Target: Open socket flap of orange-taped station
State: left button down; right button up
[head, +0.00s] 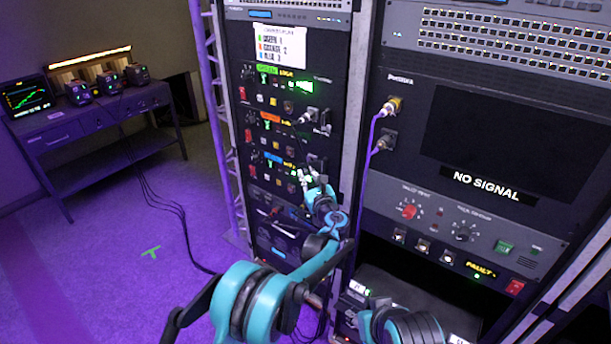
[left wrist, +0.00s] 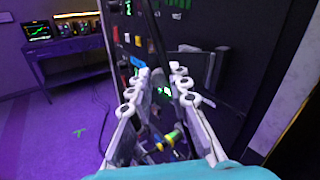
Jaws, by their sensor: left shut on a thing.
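The orange-taped station (head: 271,117) is the middle of three stacked stations on the left rack, between green tape above and blue tape below. A dark socket part (head: 317,160) shows at its lower right; whether its flap is open cannot be told. My left gripper (head: 308,175) is at the panel, just below and left of that part. In the left wrist view its two pale fingers (left wrist: 161,88) point at the panel. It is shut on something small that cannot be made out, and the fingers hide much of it. My right gripper is not in view.
The green-taped station (head: 267,70) has a plug (head: 308,117) at its lower right. The blue-taped station (head: 272,157) lies below. A purple cable (head: 368,150) hangs at the right rack. A bench (head: 95,120) stands far left, with open floor (head: 120,215) before it.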

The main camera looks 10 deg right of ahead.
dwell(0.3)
pick_arm(q)
jog(key=c, duration=1.4)
grip_release()
jog(key=shift+s, duration=0.1)
jog(key=s, duration=0.2)
jog(key=s+d, duration=0.1)
jog(key=s, duration=0.4)
jog(key=shift+s+d, duration=0.1)
jog(key=shift+d, duration=0.05)
